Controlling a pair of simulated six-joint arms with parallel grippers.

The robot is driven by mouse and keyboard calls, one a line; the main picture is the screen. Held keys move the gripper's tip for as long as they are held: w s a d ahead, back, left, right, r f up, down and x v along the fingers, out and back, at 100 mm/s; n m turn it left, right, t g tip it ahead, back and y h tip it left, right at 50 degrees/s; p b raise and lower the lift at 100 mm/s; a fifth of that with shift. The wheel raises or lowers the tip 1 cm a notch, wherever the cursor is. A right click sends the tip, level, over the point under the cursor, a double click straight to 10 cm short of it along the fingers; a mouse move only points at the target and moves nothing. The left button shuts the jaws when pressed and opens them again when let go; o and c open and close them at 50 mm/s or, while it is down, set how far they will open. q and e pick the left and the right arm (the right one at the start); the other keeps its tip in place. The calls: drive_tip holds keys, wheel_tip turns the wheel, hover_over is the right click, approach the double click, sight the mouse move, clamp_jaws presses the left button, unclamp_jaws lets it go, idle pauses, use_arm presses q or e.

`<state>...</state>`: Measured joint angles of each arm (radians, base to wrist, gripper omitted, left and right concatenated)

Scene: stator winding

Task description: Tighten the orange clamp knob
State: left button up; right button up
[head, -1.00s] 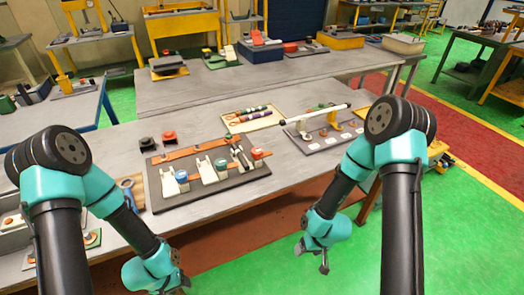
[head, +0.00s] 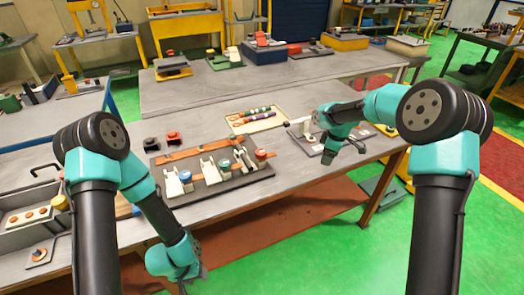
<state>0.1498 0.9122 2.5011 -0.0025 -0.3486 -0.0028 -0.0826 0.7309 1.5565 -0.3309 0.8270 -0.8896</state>
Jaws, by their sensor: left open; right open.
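A dark board (head: 240,184) on the near table carries an orange bar (head: 190,154) and several pale clamps with small coloured knobs. I cannot tell surely which is the orange clamp knob. My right gripper (head: 330,155) is open, above the table's right part, in front of a second grey board (head: 308,147) whose parts my arm partly hides. My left gripper (head: 192,278) is open, low in front of the table, small and partly hidden.
A tan tray (head: 262,125) with coloured rods lies behind. A grey bin (head: 35,222) is at the left. The table's near edge is mostly clear.

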drive_tip(key=w+a+r+n, duration=0.3)
drive_tip(key=a+r+n, duration=0.2)
drive_tip(key=a+r, duration=0.6)
wheel_tip(320, 180, up, 8)
drive_tip(key=n+h, duration=0.1)
drive_tip(key=n, duration=0.3)
hover_over(261, 152)
drive_tip(key=shift+w+g, duration=0.1)
drive_tip(key=shift+g, duration=0.3)
drive_tip(key=shift+f, duration=0.1)
wheel_tip(261, 152, down, 17)
drive_tip(key=shift+f, duration=0.2)
drive_tip(key=shift+c, duration=0.5)
drive_tip(key=c, duration=0.8)
